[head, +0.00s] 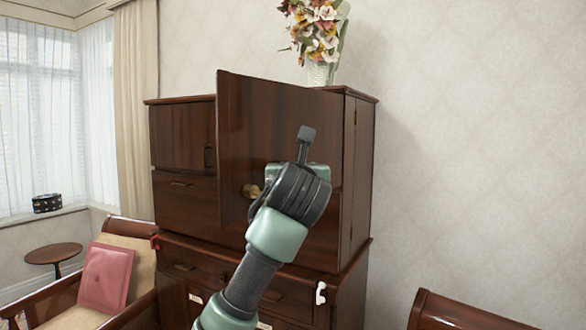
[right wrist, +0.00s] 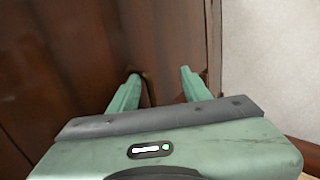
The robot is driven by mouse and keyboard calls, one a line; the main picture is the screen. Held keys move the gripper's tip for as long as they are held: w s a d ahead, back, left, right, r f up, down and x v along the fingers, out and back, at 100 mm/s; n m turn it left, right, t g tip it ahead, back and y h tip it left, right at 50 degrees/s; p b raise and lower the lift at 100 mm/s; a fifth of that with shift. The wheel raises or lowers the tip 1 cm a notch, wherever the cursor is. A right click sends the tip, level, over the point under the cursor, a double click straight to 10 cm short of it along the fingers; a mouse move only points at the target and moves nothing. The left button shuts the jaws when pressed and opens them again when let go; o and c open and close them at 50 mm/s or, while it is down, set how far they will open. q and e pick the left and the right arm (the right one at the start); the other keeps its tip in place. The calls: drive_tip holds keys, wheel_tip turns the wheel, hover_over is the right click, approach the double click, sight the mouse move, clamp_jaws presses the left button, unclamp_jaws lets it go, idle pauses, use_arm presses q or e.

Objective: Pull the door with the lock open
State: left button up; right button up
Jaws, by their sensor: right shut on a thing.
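The dark brown cabinet door (head: 245,120) stands swung outward from the tall cabinet, its left edge towards me and its right edge at the cabinet's right side. A brass-coloured knob or lock part (head: 252,190) shows on it, left of my right gripper (head: 278,178). My right gripper is at the door's face in the head view. In the right wrist view its two green fingers (right wrist: 160,90) are against the brown wood, a brass piece (right wrist: 147,88) beside the left finger. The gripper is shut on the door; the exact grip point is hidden. My left gripper is not in view.
A flower vase (head: 318,72) stands on the cabinet top. A closed door (head: 182,135) and drawers are at the cabinet's left. A chair with a pink cushion (head: 107,278) and a round side table (head: 53,254) stand left. Another wooden piece (head: 455,312) is at lower right.

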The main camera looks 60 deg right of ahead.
drive_tip(key=shift+s+d, duration=0.2)
drive_tip(key=shift+s, duration=0.1)
drive_tip(key=b+v, duration=0.2)
drive_tip(key=v, duration=0.5)
drive_tip(key=shift+a, duration=0.5)
drive_tip(key=shift+w+a, duration=0.1)
